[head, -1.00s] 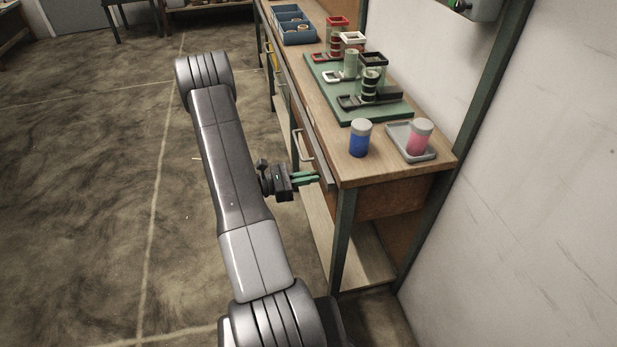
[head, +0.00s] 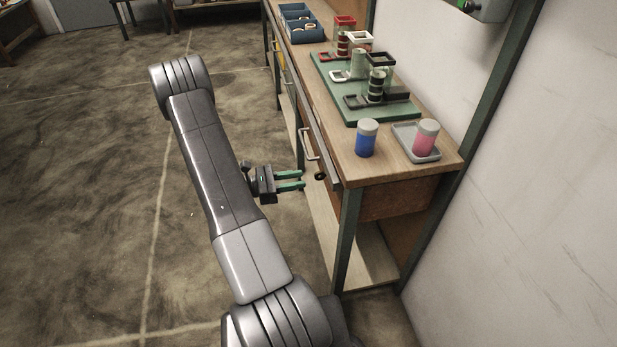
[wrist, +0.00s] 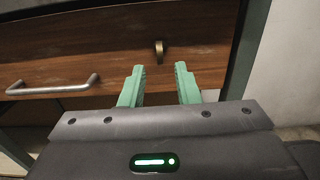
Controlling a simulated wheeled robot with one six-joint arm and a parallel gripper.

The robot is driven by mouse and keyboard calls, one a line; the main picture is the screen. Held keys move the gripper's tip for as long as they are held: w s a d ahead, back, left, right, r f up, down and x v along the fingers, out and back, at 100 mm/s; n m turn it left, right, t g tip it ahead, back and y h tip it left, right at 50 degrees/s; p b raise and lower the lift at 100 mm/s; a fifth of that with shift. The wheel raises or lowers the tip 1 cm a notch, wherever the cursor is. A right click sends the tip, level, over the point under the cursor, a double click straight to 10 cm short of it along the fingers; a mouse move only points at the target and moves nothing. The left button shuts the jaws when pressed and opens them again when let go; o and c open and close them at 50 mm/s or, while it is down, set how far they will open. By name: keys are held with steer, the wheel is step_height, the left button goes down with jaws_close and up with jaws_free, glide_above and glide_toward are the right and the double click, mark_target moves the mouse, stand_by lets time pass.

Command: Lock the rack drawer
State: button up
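The drawer front (wrist: 75,60) is dark wood under the near end of the workbench and looks closed. Its metal bar handle (wrist: 55,87) is at the left in the wrist view and also shows in the head view (head: 307,146). A small bronze lock knob (wrist: 159,49) stands out from the drawer front, right of the handle, its narrow shape upright in the wrist view. It is a dark spot in the head view (head: 321,176). My gripper (head: 302,180) is open and empty, its green fingers (wrist: 160,68) pointing at the knob, with a gap before it.
On the bench top (head: 400,170) stand a blue jar (head: 366,140), a pink jar (head: 426,138) on a grey tray (head: 402,131), and a green mat (head: 330,75) with reels and holders. Blue bins (head: 303,30) are farther back. The floor left of my arm is clear.

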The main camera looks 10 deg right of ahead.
mark_target(322, 175)
steer(key=a, duration=0.8)
steer(key=shift+s, duration=0.15)
steer(key=d, duration=1.4)
steer(key=shift+w, duration=0.25)
steer(key=shift+a, duration=0.1)
steer(key=shift+m+b, duration=2.2)
steer(key=shift+m, duration=6.4)
